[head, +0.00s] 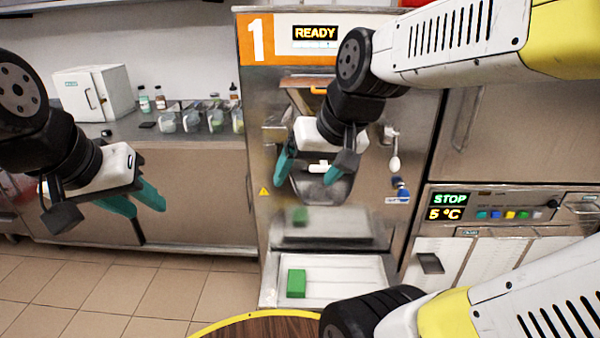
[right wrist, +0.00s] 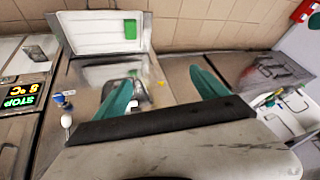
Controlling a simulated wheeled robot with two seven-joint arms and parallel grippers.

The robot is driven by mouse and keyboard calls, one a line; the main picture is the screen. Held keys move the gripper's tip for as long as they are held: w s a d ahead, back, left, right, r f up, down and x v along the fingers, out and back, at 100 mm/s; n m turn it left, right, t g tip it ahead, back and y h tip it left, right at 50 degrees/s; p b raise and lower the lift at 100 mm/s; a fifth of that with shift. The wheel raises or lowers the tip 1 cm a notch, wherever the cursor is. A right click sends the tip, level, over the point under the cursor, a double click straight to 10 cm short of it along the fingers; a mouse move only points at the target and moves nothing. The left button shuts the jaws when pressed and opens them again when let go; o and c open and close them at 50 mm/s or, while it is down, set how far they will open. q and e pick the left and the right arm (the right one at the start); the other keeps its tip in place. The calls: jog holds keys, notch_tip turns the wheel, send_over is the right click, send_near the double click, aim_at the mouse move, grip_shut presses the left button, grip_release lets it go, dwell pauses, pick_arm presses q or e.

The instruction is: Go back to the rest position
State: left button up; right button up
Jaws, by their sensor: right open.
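My left gripper (head: 143,205) hangs at the left in the head view, in front of the counter cabinets. Its two teal fingers stand apart and nothing shows between them. My right gripper (head: 308,178) is in front of the steel batch freezer (head: 262,150) marked 1, whose display reads READY. Its teal fingers are spread and nothing is held. In the right wrist view the spread fingers (right wrist: 165,92) frame the freezer front. The freezer's outlet is partly hidden behind the right gripper.
A green block (head: 296,283) lies on the pale tray (head: 345,285) at the freezer's foot. A round wooden table top (head: 265,330) with yellow rim is at the bottom. A counter (head: 190,136) with several containers and a white box (head: 95,92) stands left. A STOP, 5 °C panel (head: 500,207) is right.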

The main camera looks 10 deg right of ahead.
jog(key=shift+s+d+r, duration=0.1)
jog(key=shift+s+r, duration=0.1)
jog(key=shift+s, duration=0.7)
jog(key=shift+s+r, duration=0.2)
jog(key=shift+s, duration=0.65)
